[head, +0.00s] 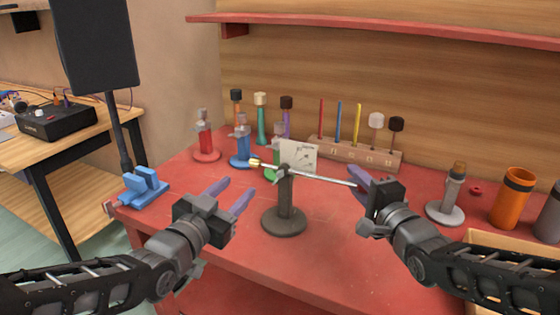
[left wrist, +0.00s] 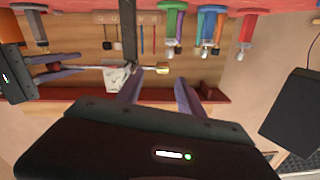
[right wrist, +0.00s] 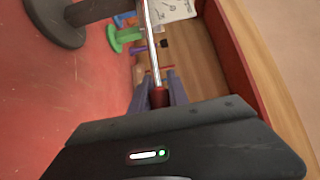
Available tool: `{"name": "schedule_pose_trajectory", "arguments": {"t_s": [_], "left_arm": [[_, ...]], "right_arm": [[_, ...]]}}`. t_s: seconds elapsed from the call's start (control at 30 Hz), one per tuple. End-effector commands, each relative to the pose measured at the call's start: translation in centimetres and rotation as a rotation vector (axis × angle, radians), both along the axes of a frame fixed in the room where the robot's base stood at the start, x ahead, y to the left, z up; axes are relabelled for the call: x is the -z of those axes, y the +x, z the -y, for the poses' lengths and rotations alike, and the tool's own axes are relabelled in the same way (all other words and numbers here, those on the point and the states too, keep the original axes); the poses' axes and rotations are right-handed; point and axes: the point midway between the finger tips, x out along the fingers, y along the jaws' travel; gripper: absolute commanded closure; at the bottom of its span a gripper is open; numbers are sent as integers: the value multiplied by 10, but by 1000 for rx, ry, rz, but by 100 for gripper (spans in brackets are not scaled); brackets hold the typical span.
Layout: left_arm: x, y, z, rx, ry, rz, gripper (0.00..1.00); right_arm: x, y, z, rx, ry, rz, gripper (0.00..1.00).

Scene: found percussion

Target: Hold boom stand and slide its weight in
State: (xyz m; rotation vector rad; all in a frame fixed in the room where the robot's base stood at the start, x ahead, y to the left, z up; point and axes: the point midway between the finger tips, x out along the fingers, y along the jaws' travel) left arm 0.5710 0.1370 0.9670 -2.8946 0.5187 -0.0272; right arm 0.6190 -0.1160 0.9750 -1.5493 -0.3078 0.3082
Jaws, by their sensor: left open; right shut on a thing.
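The boom stand has a dark round base and upright post (head: 285,200) on the red table. A thin silver rod (head: 320,178) crosses the post top, with a brass-coloured piece (head: 255,162) at its left end. My right gripper (head: 358,180) is shut on a dark red cylinder (right wrist: 158,97) at the rod's right end; I cannot tell whether this or the brass piece is the weight. My left gripper (head: 238,188) is open and empty, left of the post and apart from it. The left wrist view shows the post (left wrist: 130,35) and the brass piece (left wrist: 162,69) beyond its fingers.
Red (head: 206,145), blue (head: 242,150) and green stands are behind the boom stand. A wooden rack (head: 355,152) with mallets and sticks is at the back. A grey stand (head: 451,200) and orange cup (head: 512,198) are at right. A blue clamp (head: 145,187) sits at the left edge.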

Motion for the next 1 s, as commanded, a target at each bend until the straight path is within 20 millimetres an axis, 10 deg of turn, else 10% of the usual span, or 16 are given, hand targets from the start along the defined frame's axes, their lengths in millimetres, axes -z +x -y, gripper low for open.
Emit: {"name": "schedule_pose_trajectory", "arguments": {"t_s": [0.6, 1.0], "left_arm": [[-7, 20, 2, 3, 1115, 420, 55], [-8, 20, 2, 4, 1286, 481, 55]], "right_arm": [[0, 0, 0, 0, 0, -1, 100], [0, 0, 0, 0, 0, -1, 100]]}}
